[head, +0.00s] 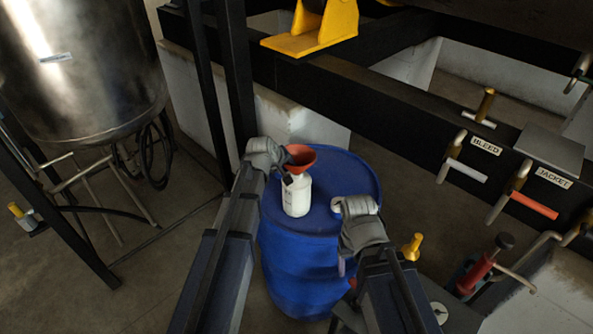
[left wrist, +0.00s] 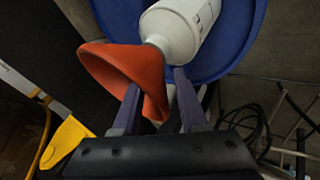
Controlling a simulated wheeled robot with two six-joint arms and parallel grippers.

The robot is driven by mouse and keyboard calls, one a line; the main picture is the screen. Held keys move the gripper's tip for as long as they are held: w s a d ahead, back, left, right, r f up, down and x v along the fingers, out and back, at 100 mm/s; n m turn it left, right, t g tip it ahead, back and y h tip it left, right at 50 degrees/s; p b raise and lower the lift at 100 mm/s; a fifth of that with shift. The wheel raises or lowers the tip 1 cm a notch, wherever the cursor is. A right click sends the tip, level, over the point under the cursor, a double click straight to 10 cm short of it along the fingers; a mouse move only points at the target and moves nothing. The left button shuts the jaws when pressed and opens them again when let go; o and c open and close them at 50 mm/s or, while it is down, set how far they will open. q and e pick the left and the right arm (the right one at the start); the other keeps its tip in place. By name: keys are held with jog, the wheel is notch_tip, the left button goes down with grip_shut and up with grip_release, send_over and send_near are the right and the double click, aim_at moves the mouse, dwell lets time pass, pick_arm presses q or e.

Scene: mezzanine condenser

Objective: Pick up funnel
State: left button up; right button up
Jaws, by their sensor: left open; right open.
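An orange funnel (head: 301,153) stands with its narrow end in the mouth of a white bottle (head: 297,197). The bottle stands upright on top of a blue drum (head: 277,252). My left gripper (head: 286,166) is open beside the funnel. In the left wrist view, the left gripper (left wrist: 157,80) has one finger overlapping the funnel (left wrist: 118,66) and the other just right of it, near the bottle (left wrist: 180,28). I cannot tell whether either finger touches. My right gripper (head: 355,205) is open and empty over the drum's right side.
A steel tank (head: 85,65) stands at the left. A black frame beam (head: 400,110) runs behind the drum, with labelled valve handles, BLEED (head: 467,170) and JACKET (head: 535,203), at the right. A red-and-black tool (head: 485,267) stands at the lower right.

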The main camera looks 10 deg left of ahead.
pick_arm(q)
jog(key=shift+r, duration=0.1)
jog(key=shift+c, duration=0.3)
grip_shut()
